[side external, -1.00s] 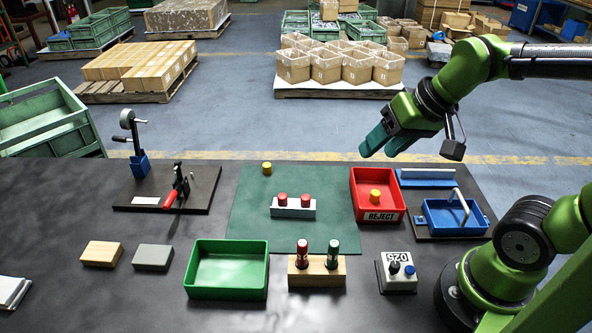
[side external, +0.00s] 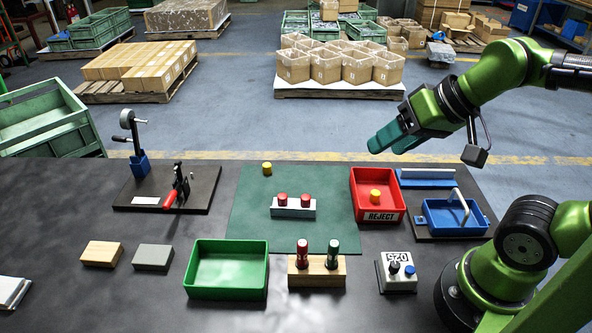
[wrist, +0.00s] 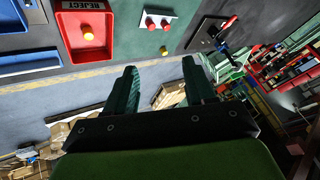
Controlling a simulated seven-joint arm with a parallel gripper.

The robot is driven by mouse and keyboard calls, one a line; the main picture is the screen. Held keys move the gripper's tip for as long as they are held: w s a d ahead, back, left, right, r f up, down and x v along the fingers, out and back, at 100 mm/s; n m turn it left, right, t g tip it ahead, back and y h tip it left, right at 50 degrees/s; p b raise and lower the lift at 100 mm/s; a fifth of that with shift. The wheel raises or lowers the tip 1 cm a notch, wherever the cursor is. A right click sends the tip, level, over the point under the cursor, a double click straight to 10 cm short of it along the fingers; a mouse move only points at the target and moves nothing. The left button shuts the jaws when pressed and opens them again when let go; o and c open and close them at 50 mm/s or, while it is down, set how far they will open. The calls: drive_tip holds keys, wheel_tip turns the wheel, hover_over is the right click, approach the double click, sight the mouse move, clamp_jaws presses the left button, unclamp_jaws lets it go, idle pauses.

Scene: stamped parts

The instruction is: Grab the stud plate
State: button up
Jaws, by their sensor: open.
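The stud plate (side external: 293,212), a pale block with two red studs on top, lies on the green mat (side external: 245,235) in the middle of the table. It also shows near the top of the wrist view (wrist: 158,24). My gripper (side external: 385,146) is in the air behind and to the right of the plate in the side view, well apart from it. In the wrist view both fingers (wrist: 158,85) are apart with nothing between them.
A red REJECT tray (side external: 362,178) holding a yellow knob stands right of the mat. A yellow knob (side external: 267,169) is on the mat. A green tray (side external: 228,290), a wooden block with two stamps (side external: 317,273) and a control box (side external: 396,272) stand in front.

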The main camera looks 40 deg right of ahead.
drive_tip(key=shift+c, duration=0.3)
drive_tip(key=c, duration=0.3)
drive_tip(key=n+g+h, duration=0.2)
drive_tip(key=n+g, duration=0.5)
drive_tip(key=n, duration=0.5)
hover_over(293, 204)
drive_tip(key=s+a, duration=0.3)
wheel_tip(293, 204, down, 17)
drive_tip(key=shift+w+d+f, duration=0.1)
drive_tip(key=shift+f, duration=1.4)
drive_tip(key=shift+w+d+f, duration=0.1)
drive_tip(key=shift+f, duration=1.35)
